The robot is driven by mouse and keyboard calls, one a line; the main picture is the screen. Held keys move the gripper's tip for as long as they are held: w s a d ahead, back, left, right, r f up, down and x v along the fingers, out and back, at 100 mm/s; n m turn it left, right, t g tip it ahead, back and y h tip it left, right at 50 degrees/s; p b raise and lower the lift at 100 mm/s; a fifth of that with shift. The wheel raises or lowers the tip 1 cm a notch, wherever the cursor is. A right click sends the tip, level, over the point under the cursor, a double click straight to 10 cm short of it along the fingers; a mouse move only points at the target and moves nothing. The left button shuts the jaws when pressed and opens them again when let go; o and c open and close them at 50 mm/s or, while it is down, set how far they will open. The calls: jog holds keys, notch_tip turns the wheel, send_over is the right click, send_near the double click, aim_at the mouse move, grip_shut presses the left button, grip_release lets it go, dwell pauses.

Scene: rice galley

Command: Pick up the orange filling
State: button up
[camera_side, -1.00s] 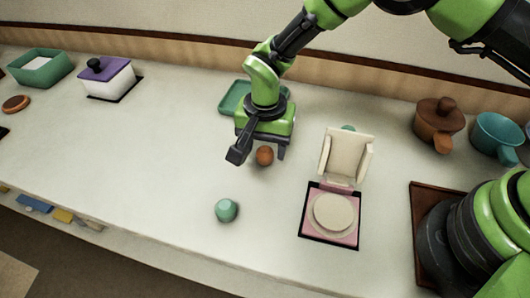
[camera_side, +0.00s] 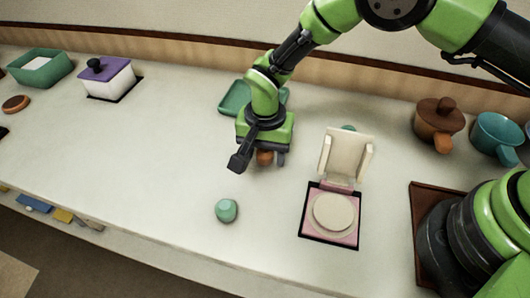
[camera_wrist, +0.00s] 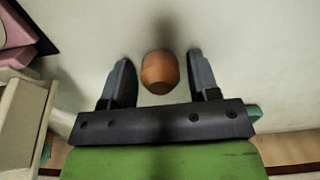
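The orange filling (camera_side: 265,158) is a small rounded orange-brown piece on the pale counter, partly hidden under my gripper in the side view. In the wrist view the orange filling (camera_wrist: 160,72) sits between the two dark fingers, with a gap on each side. My gripper (camera_side: 262,160) points down over it, and its fingers (camera_wrist: 162,80) are spread open and do not touch it.
A green piece (camera_side: 227,211) stands on the counter in front. A pink-based press with a raised cream lid (camera_side: 347,158) is to the right. A green tray (camera_side: 236,97) lies behind my gripper. A brown pot (camera_side: 437,122) and teal pot (camera_side: 497,136) stand far right. The counter's left-middle is clear.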

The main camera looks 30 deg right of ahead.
jog(key=c, duration=0.8)
jog(key=shift+r, duration=0.1)
jog(key=shift+c, duration=0.2)
jog(key=shift+r, duration=0.1)
jog(key=shift+r, duration=0.8)
jog(key=shift+r, duration=0.15)
jog(key=shift+r, duration=2.4)
